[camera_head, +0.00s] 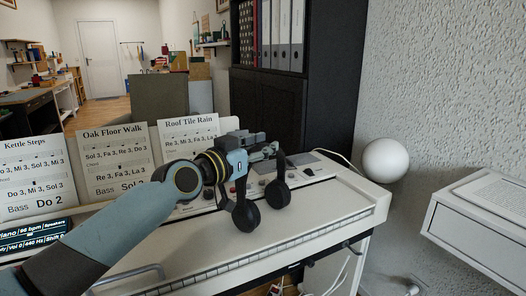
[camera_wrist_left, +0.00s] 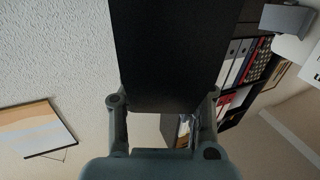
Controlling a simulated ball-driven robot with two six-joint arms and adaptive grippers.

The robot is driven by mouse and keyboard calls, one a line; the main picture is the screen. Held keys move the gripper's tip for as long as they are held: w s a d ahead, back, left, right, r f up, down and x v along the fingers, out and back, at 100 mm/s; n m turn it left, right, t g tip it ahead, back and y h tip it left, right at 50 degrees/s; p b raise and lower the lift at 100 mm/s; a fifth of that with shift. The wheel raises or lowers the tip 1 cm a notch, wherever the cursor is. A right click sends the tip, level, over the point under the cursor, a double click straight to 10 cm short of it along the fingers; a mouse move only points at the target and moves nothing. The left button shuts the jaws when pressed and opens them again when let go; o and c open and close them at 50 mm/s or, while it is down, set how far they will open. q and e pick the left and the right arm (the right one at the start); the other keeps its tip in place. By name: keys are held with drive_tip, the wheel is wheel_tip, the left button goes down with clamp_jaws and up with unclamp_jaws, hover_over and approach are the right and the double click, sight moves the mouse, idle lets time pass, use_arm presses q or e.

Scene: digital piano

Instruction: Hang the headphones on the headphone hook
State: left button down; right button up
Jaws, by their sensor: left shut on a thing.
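The black headphones (camera_head: 277,192) hang with both ear cups down above the white digital piano (camera_head: 357,206). My left gripper (camera_head: 268,152) is shut on their headband. In the left wrist view, the dark headband (camera_wrist_left: 168,55) fills the space between the fingers of my left gripper (camera_wrist_left: 163,112). A small dark fitting under the piano's front edge at the right, which looks like the headphone hook (camera_head: 347,245), is empty. The headphones are apart from it, to its upper left. My right gripper is not in view.
Song cards (camera_head: 112,160) stand along the back of the piano at the left. A white ball-shaped lamp (camera_head: 386,160) is beyond its right end. A white wall shelf (camera_head: 480,232) juts out at the right. Cables hang below the piano. The space before the piano's right front edge looks clear.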

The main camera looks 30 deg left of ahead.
use_arm(q)
drive_tip(key=shift+r, duration=0.15)
drive_tip(key=shift+f, duration=0.2)
drive_tip(key=c, duration=1.1)
unclamp_jaws()
drive_tip(key=shift+r, duration=0.15)
